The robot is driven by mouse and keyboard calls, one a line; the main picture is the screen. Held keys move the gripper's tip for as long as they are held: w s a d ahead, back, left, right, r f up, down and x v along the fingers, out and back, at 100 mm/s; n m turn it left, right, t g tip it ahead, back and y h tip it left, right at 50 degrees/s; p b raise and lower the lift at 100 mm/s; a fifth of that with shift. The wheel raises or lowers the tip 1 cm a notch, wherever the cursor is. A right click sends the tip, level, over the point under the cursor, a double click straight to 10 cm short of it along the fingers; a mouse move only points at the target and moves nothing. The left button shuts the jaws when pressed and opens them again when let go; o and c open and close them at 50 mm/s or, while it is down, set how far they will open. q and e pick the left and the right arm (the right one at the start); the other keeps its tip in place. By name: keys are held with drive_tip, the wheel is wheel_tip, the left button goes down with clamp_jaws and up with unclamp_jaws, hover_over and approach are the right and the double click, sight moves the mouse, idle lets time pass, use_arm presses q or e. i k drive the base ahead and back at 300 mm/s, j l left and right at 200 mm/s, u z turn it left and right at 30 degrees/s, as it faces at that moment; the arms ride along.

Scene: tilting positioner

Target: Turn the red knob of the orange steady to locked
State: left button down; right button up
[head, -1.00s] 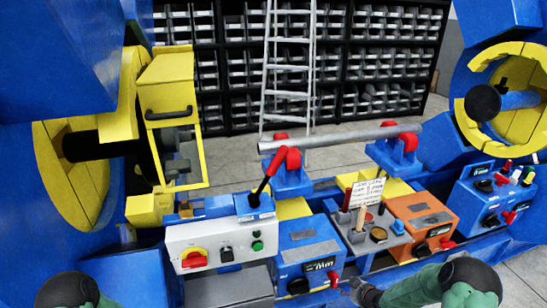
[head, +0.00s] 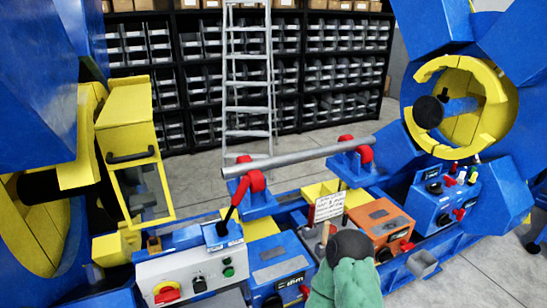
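The orange steady (head: 380,222) stands right of centre in the head view, a box with a grey plate on top. Its red knob (head: 407,246) sits at the lower right of its front face, with a black knob (head: 384,254) beside it. The red knob is too small to read as locked or not. A green and black forearm of mine rises at the bottom centre, just left of the steady. It covers part of the steady's left front and the grey unit beside it. Its gripper does not show. My other gripper is outside the picture.
A blue steady (head: 278,260) with a red knob stands to the left, and a white control box (head: 190,275) farther left. A metal bar (head: 300,156) lies on red rollers above the units. A written sign (head: 329,206) stands behind my forearm.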

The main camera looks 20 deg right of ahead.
sight(406, 247)
drive_tip(key=z, duration=1.85)
drive_tip(key=i+u, duration=0.1)
drive_tip(key=u, duration=0.35)
drive_tip(key=i+l+u, duration=0.65)
drive_tip(key=l, duration=0.35)
drive_tip(key=i+l+u, duration=0.2)
drive_tip(key=l, duration=0.2)
drive_tip(key=i+l, duration=0.15)
drive_tip(key=l, duration=0.2)
drive_tip(key=i+l, duration=0.15)
drive_tip(key=l, duration=0.2)
drive_tip(key=i+l, duration=0.15)
drive_tip(key=l, duration=0.2)
drive_tip(key=i+l, duration=0.2)
drive_tip(key=l, duration=0.15)
